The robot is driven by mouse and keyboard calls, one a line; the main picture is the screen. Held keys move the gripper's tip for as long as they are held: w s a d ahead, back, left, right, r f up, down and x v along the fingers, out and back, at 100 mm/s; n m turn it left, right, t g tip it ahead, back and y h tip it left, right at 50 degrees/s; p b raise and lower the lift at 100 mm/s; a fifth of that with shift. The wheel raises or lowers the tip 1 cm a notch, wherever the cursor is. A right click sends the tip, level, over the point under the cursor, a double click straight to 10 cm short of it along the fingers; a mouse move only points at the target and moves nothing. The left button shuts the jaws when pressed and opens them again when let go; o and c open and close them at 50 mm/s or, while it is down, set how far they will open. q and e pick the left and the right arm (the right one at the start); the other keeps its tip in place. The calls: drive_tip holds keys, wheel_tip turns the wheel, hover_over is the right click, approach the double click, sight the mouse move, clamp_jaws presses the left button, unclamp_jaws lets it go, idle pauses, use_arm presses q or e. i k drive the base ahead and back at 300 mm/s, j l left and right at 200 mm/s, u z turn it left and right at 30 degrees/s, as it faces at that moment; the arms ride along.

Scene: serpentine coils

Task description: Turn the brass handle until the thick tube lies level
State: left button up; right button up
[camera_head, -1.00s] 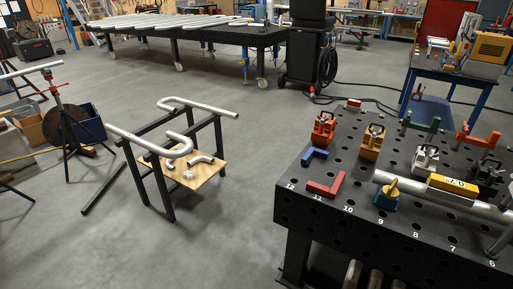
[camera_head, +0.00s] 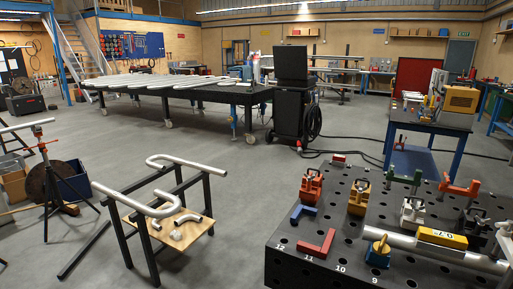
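A thick silver tube (camera_head: 420,246) lies along the black perforated table (camera_head: 318,270) at the lower right. A yellow digital level gauge (camera_head: 442,238) sits on top of it; its display is too small to read surely. The brass handle (camera_head: 381,244) is near the tube's left end, on a blue block (camera_head: 375,234) that stands on the table. The tube's right end runs out at the picture's edge. Neither of my grippers shows in this view.
Red, yellow and white clamps (camera_head: 311,187) and coloured angle pieces stand on the black table. A frame with bent tubes (camera_head: 175,205) stands left of it. Open grey floor (camera_head: 240,190) lies between. A blue-legged table (camera_head: 430,125) is behind.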

sight(382, 244)
drive_tip(key=z, duration=0.4)
drive_tip(key=i+z, duration=0.1)
drive_tip(key=z, duration=0.3)
drive_tip(key=j+z, duration=0.1)
drive_tip(key=z, duration=0.25)
drive_tip(key=i+j+z, duration=0.1)
drive_tip(key=z, duration=0.3)
